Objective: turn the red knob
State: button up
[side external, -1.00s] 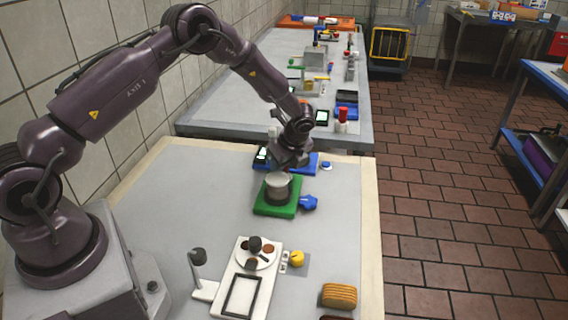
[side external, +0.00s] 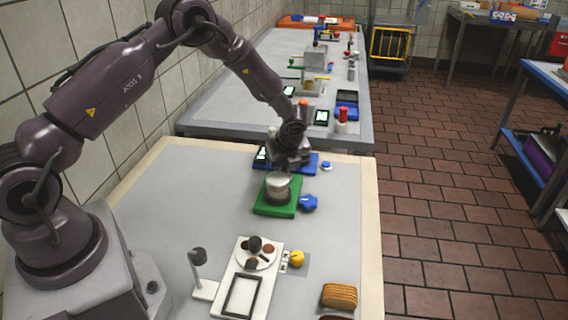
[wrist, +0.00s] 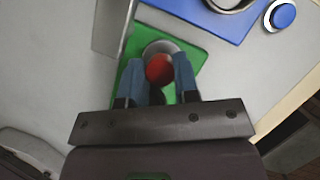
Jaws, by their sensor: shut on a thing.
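The red knob (wrist: 158,69) shows in the wrist view between the two blue fingers of my gripper (wrist: 158,78), which is shut on it. A round grey metal part sits just beyond the knob, over a green base (wrist: 190,48). In the side external view my gripper (side external: 290,160) is low at the back of the green base (side external: 268,207), behind a metal pot-like cylinder (side external: 278,190). The red knob and the fingertips are hidden there.
A blue base (side external: 312,160) with a blue button (side external: 326,165) lies just behind. A blue knob (side external: 308,203) sticks out right of the green base. The table's right side is mostly clear.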

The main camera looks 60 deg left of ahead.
jog(key=shift+s+m+t+h, duration=0.1)
jog(key=shift+m+t+h, duration=0.45)
jog(key=shift+m, duration=1.65)
jog(key=shift+t, duration=0.35)
jog(key=o, duration=0.6)
jog(key=shift+o, duration=0.2)
jog(key=v, duration=1.3)
jog(key=shift+d, duration=0.15)
jog(key=shift+o, duration=0.4)
jog(key=shift+y, duration=0.25)
